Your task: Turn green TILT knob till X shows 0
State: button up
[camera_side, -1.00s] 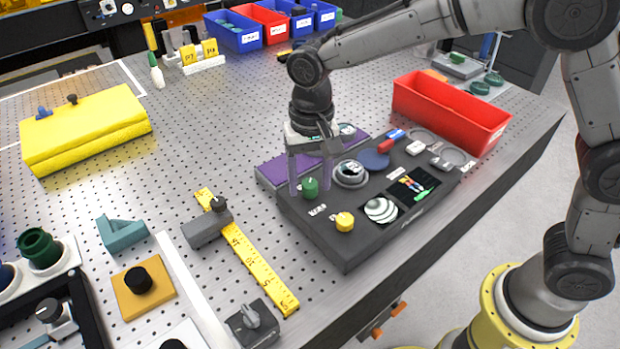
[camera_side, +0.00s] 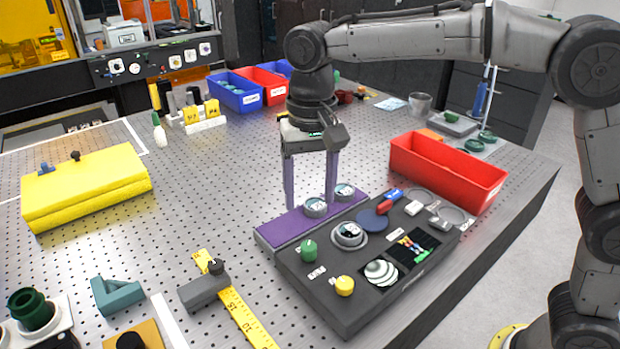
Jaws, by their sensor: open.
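The green knob (camera_side: 308,248) stands upright on the left part of the dark control panel (camera_side: 345,318), and its top shows fully. I take it for the TILT knob; the label beside it is too small to read. My gripper (camera_side: 311,206) is open and empty, its two purple fingers pointing down. A round fringe display (camera_side: 381,272) and a small dark screen (camera_side: 414,243) are on the panel. I cannot read any X value.
A yellow knob (camera_side: 344,286) is near the green one. Round dials (camera_side: 349,235) and a blue disc (camera_side: 372,219) lie behind. A red bin (camera_side: 445,172) stands at the right. A grey block (camera_side: 204,292) and yellow tape (camera_side: 243,318) lie left of the panel.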

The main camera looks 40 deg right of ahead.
jog(key=shift+r, duration=1.15)
jog(key=shift+d, duration=0.1)
dwell(0.8)
jog(key=s+d+r+m+t, duration=0.25)
jog(key=s+d+r, duration=0.45)
jog(key=s+d, duration=0.45)
jog(key=s+d+f+n+t, duration=0.3)
jog(key=s+d+f+n, duration=0.3)
jog(key=s+f, duration=0.5)
jog(key=shift+s+d+f+n, duration=0.2)
jog(key=shift+d+n, duration=0.1)
jog(key=shift+n, duration=0.25)
